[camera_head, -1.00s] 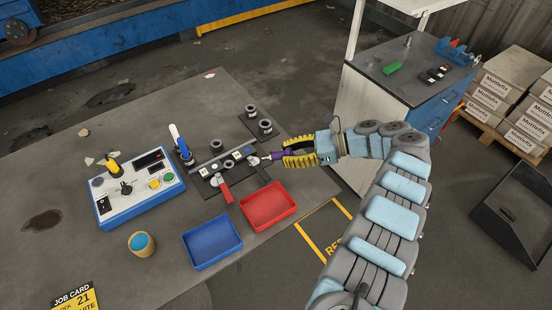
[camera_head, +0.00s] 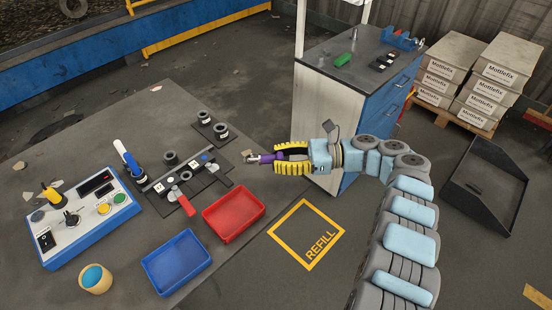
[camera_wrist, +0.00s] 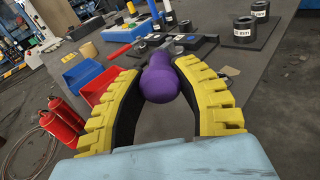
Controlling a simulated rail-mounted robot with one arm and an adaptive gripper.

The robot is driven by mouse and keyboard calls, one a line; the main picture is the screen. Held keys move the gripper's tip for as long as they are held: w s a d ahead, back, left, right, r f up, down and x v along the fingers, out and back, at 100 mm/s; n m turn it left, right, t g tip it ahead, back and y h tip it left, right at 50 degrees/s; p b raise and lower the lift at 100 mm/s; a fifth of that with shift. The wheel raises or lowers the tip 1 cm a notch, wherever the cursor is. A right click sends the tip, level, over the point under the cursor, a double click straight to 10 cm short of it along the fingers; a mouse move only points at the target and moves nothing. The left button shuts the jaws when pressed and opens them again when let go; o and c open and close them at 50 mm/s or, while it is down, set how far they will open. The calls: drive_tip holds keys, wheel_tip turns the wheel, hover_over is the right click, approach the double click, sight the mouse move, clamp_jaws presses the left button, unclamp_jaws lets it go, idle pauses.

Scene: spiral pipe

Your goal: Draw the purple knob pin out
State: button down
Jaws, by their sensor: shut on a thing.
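The purple knob pin (camera_head: 266,158) is held at its knob between the yellow-padded fingers of my gripper (camera_head: 276,159). Its short grey end points left toward the black fixture (camera_head: 180,172), with a visible gap between them in the head view. My gripper is to the right of the fixture, over the table's right edge. In the wrist view the purple knob (camera_wrist: 160,76) sits between the two curved fingers (camera_wrist: 160,98). The knob hides most of the pin's shaft there.
A red tray (camera_head: 234,213) and a blue tray (camera_head: 176,262) stand in front of the fixture. A red handle (camera_head: 184,202) sticks out from it. Dark cylinders (camera_head: 221,131) stand behind it. A control box (camera_head: 85,220) is at left. A blue cabinet (camera_head: 365,95) stands behind my arm.

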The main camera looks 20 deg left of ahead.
sight(278, 178)
drive_tip(key=shift+f+b, duration=2.9)
drive_tip(key=shift+b, duration=0.15)
drive_tip(key=c, duration=0.7)
unclamp_jaws()
drive_tip(key=shift+r, duration=5)
